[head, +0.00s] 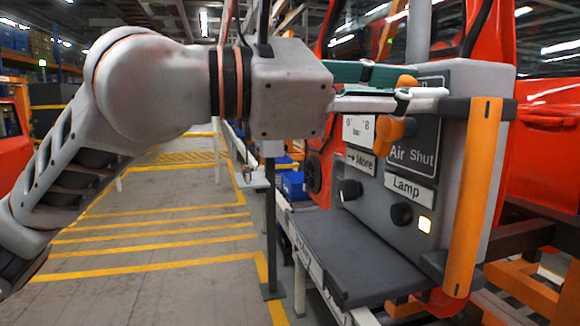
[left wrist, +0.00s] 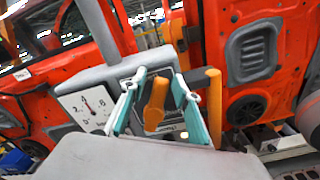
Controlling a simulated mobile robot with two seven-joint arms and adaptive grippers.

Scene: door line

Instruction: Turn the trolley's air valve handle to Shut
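The orange air valve handle (head: 393,128) is on the grey panel (head: 465,85) of the trolley, beside the "Air Shut" label. An "Open" label above is mostly covered by my gripper. My left gripper (head: 425,84) reaches in from the left across the panel's upper part. In the left wrist view the valve handle (left wrist: 156,98) stands between the two teal fingers of my left gripper (left wrist: 160,77). The fingers are apart, one on each side of the handle, with narrow gaps showing. The handle's pivot is hidden. My right gripper is not in view.
A vertical orange grab bar (head: 472,200) stands close to the right of the valve. Below are black knobs (head: 349,190), a lit lamp (head: 425,224) and a dark shelf (head: 350,260). A pressure gauge (left wrist: 88,108) is left of the handle. Red car bodies (head: 545,150) stand behind.

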